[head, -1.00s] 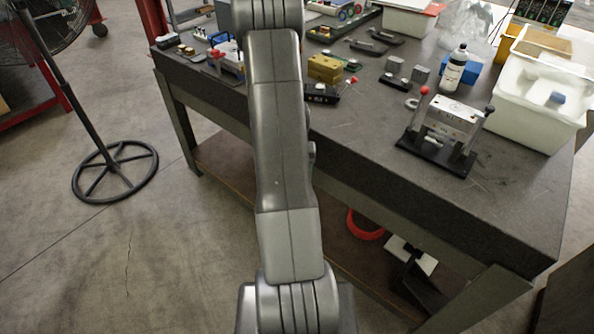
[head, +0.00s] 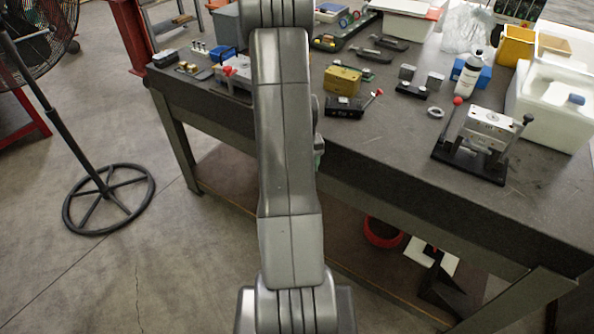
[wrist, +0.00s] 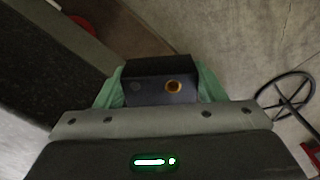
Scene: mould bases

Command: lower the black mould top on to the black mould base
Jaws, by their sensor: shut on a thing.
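My gripper (wrist: 161,84) has green fingers and is shut on the black mould top (wrist: 148,92), a dark block with a brass-ringed hole, in the wrist view. The block is held beyond the table's edge, with floor behind it in that view. In the head view my arm hides the block and most of the gripper. A low black block (head: 345,107), which looks like the black mould base, sits near the table's front edge, right of my arm. It is apart from the held block. I cannot make out its top details.
The dark table (head: 400,150) holds a yellow block (head: 342,80) behind the black one, a red-knobbed rod (head: 379,92) beside it, a metal fixture (head: 480,140) and a white bottle (head: 467,75). A fan stand (head: 108,200) stands on the floor at left.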

